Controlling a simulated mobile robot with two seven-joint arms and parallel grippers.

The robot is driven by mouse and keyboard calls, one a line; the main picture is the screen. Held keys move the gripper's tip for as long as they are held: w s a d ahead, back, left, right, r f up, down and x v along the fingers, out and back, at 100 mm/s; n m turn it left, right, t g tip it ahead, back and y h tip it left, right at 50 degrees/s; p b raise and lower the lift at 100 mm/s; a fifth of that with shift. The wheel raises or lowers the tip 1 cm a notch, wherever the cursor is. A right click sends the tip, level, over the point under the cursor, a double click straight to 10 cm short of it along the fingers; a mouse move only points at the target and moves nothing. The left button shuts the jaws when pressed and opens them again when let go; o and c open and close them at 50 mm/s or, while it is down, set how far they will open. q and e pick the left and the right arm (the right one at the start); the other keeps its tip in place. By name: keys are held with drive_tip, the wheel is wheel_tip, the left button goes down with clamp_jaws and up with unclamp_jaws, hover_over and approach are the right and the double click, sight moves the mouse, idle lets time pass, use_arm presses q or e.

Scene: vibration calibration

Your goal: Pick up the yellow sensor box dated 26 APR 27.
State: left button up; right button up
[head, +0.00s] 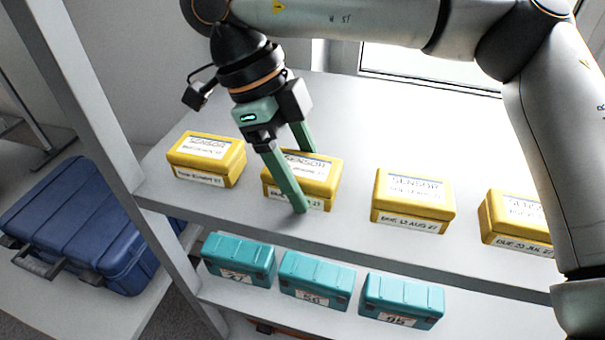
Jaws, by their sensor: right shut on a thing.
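Several yellow sensor boxes stand in a row on the upper shelf in the head view. My right gripper (302,180) is shut on the second box from the left (318,172), with one green finger across its front and the other behind it. The finger hides part of its label, so its date cannot be read in full. The box appears to be at shelf level; I cannot tell if it is lifted. The leftmost box (207,158) has a date too small to read surely. The third box (412,200) reads 12 AUG 27. My left gripper is not in view.
The rightmost yellow box (515,222), partly behind my arm, seems to read 23 JUL 27. Teal cases (238,259) stand on the lower shelf. A grey shelf post (105,130) rises at left, with a blue case (90,225) beyond it. The shelf (400,135) is clear behind the boxes.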

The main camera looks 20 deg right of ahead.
drive_tip(key=c, duration=0.5)
